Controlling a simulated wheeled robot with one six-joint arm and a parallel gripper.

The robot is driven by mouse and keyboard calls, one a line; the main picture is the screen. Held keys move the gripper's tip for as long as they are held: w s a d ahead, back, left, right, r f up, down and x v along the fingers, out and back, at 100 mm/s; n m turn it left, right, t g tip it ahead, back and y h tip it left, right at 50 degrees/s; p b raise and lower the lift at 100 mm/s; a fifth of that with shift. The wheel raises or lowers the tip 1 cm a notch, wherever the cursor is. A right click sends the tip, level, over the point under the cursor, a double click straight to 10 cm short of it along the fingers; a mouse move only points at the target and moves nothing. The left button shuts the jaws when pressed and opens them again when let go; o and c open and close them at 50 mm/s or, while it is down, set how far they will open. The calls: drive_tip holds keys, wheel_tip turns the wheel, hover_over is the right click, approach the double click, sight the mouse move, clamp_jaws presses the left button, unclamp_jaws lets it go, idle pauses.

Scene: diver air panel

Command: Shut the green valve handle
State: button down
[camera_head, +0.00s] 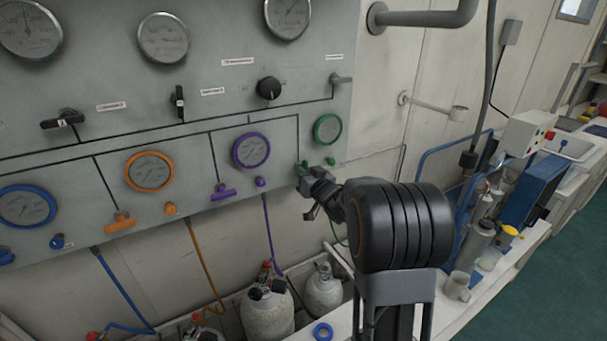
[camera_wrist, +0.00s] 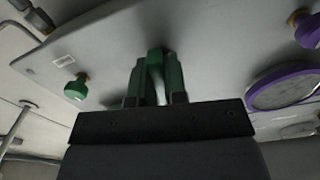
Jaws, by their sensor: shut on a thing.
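The green valve handle (camera_head: 302,168) sits at the lower right of the grey panel, below the green-rimmed gauge (camera_head: 327,129). My gripper (camera_head: 311,183) reaches it from the right and is shut on it. In the wrist view the green handle (camera_wrist: 155,57) shows between the two fingers of my gripper (camera_wrist: 156,88), close to the panel face. The fingers hide part of the handle, so its exact angle is hard to tell.
A small green knob (camera_wrist: 76,88) is beside the handle. A purple handle (camera_head: 222,192) and purple gauge (camera_head: 251,151) are to the left in the head view. White cylinders (camera_head: 267,310) stand below the panel. A cluttered bench with a blue case (camera_head: 533,190) is at right.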

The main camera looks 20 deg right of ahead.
drive_tip(key=shift+m, duration=0.4)
drive_tip(key=m+p, duration=0.2)
drive_tip(key=m, duration=0.1)
drive_tip(key=shift+a+r, duration=0.1)
drive_tip(key=shift+r, duration=0.05)
drive_tip(key=m+p, duration=0.2)
drive_tip(key=m, duration=0.2)
drive_tip(key=shift+a+r+m, duration=0.1)
drive_tip(key=shift+m, duration=0.2)
drive_tip(key=m+p, duration=0.1)
drive_tip(key=m, duration=0.2)
drive_tip(key=shift+m+p, duration=1.15)
drive_tip(key=shift+m, duration=1.25)
drive_tip(key=c, duration=1.1)
unclamp_jaws()
drive_tip(key=shift+c, duration=0.2)
